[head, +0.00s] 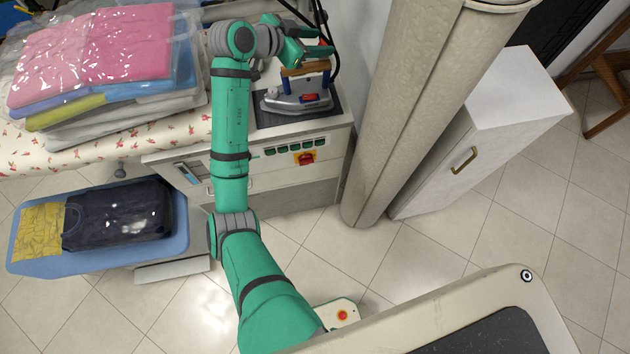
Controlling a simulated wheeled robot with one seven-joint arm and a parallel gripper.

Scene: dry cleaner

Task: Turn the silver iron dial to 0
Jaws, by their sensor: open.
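The silver iron (290,103) rests on a dark pad (268,119) on top of the ironing station. It has a brown handle (305,69) and a small red-orange part (310,98) on its body. I cannot tell whether that part is the dial, and no dial marking or setting is readable. My gripper (322,50) is just behind and above the iron's handle, near its right end in the picture. Its jaws are open, and nothing is seen held between them. My wrist hides part of the area behind the iron.
Dark cables (325,25) hang close to my gripper. A red switch (305,158) and several green buttons are on the station's front. Bagged folded clothes (95,50) lie left of my arm. A thick beige column (410,110) stands right, before a white cabinet (490,130).

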